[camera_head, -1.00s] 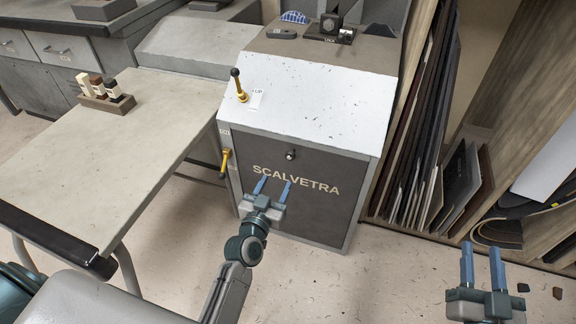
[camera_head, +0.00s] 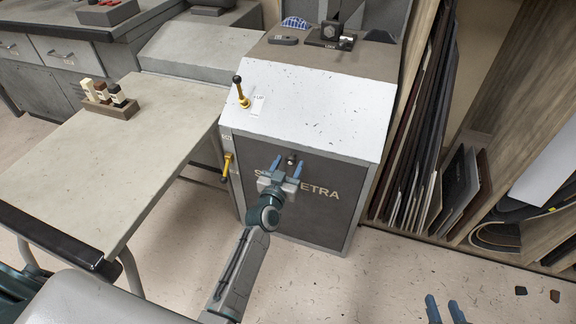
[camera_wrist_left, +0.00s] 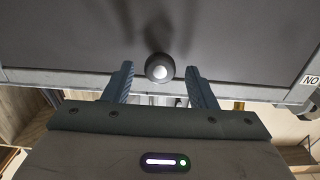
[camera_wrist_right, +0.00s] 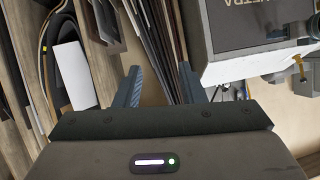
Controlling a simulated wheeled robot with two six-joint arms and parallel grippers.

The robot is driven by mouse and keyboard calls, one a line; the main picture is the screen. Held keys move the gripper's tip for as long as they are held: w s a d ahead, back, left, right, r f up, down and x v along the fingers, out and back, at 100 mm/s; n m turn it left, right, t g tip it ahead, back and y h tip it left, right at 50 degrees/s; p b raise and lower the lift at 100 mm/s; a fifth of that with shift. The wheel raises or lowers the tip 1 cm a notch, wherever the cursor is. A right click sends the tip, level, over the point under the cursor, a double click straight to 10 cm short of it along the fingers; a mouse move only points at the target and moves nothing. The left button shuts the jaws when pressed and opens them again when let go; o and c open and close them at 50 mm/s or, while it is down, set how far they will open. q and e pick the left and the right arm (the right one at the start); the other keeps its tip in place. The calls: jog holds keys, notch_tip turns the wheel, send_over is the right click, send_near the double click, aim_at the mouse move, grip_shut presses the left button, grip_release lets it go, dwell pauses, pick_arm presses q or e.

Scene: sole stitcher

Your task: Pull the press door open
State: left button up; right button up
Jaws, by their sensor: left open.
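The press door (camera_head: 325,205) is a dark grey panel on the front of the white-topped press (camera_head: 320,108), and it looks shut. Its small dark round knob (camera_head: 292,159) sits near the top middle of the panel. My left gripper (camera_head: 287,168) is open in front of the door, at the knob. In the left wrist view the knob (camera_wrist_left: 159,67) shows between the tips of my left gripper (camera_wrist_left: 160,82), with a gap on both sides. My right gripper (camera_head: 446,308) is open and empty at the bottom right, away from the press; the right wrist view shows its spread fingers (camera_wrist_right: 168,88).
A yellow-based lever (camera_head: 242,92) stands on the press top, and a yellow handle (camera_head: 227,167) is on its left side. A grey table (camera_head: 110,165) is at the left. A rack of upright sheets (camera_head: 415,150) stands close at the right. The floor before the press is clear.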

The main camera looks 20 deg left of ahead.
pick_arm(q)
grip_shut()
jog(key=shift+r, duration=0.1)
